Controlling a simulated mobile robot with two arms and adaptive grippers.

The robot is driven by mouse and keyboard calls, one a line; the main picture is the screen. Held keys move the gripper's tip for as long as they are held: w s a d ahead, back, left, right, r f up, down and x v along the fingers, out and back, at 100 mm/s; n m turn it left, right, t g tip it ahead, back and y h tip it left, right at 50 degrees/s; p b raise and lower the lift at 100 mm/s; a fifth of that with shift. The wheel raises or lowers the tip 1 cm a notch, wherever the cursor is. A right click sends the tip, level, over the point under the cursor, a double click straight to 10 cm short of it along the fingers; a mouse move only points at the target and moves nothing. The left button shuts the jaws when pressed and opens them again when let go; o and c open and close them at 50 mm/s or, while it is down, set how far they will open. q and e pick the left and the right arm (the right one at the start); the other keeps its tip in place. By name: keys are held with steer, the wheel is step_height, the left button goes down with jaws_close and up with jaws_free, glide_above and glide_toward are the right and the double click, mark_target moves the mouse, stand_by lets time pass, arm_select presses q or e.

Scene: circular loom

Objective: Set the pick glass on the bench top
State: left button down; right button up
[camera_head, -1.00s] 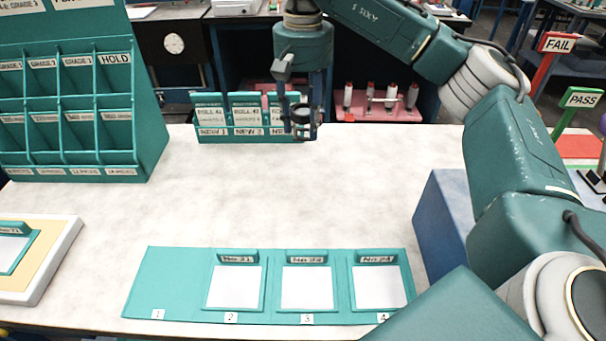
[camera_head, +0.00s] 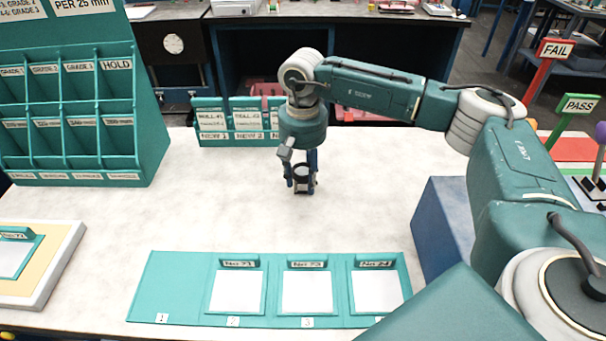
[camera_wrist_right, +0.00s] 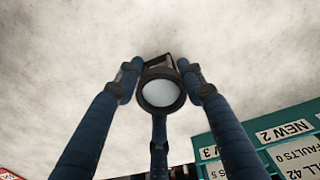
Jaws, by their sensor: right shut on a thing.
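The pick glass (camera_head: 303,174) is a small dark folding magnifier with a round lens. In the right wrist view the pick glass (camera_wrist_right: 161,92) sits between the blue fingers, its lens facing the camera. My right gripper (camera_head: 302,182) points down over the bench top (camera_head: 220,205) and is shut on the pick glass. It is low over the pale bench, in front of the teal roll rack. I cannot tell whether the pick glass touches the bench. My left gripper is not in view.
A teal rack labelled NEW (camera_head: 225,120) stands behind the gripper. A teal board (camera_head: 165,285) with numbered sample frames lies in front. A pigeonhole rack (camera_head: 150,140) stands left, a blue box (camera_head: 440,225) right. Bench around the gripper is clear.

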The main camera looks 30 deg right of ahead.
mark_target(303, 170)
steer(key=o, duration=1.1)
steer(key=shift+o, duration=0.2)
steer(key=shift+r, duration=0.5)
step_height(303, 170, up, 11)
steer(key=shift+r+b, duration=0.1)
steer(key=shift+b, duration=1.1)
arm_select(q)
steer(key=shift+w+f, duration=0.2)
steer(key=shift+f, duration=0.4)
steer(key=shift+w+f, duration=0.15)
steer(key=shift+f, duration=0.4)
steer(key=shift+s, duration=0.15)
